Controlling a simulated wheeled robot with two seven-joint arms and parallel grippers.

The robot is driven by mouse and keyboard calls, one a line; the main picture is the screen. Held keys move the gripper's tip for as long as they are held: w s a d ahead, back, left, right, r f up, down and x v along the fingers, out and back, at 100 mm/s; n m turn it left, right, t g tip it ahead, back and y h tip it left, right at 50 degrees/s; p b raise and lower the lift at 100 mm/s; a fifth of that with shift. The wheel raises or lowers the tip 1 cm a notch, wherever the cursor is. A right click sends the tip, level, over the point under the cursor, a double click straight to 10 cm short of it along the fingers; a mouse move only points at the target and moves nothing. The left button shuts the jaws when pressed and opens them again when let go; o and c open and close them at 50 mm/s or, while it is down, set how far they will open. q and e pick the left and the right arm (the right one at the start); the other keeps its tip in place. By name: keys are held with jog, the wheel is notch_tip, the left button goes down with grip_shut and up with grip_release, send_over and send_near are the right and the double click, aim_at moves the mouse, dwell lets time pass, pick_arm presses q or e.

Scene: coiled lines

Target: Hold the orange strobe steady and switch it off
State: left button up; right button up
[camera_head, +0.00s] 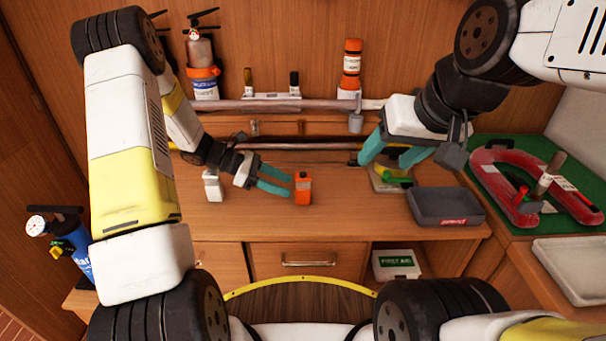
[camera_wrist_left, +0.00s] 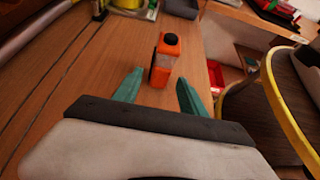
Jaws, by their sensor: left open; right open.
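The orange strobe (camera_head: 303,189) stands upright on the wooden counter near its front edge. In the left wrist view the strobe (camera_wrist_left: 164,62) shows a dark round top and a dark panel on its side, just beyond the fingertips. My left gripper (camera_head: 283,182) is open, its teal fingers pointing at the strobe from the left, with nothing between them. In the left wrist view its fingers (camera_wrist_left: 156,88) are apart on either side of the line to the strobe. My right gripper (camera_head: 390,158) is open and empty, above the counter to the right of the strobe.
A white device (camera_head: 212,187) stands left of the strobe. A grey tray (camera_head: 446,207) lies at the counter's right. A rail (camera_head: 290,105) runs along the back. A red horseshoe-shaped item (camera_head: 500,180) lies on a green mat.

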aim_at(300, 191)
pick_arm(q)
jog(key=shift+x, duration=3)
jog(key=c, duration=0.8)
pick_arm(e)
grip_shut()
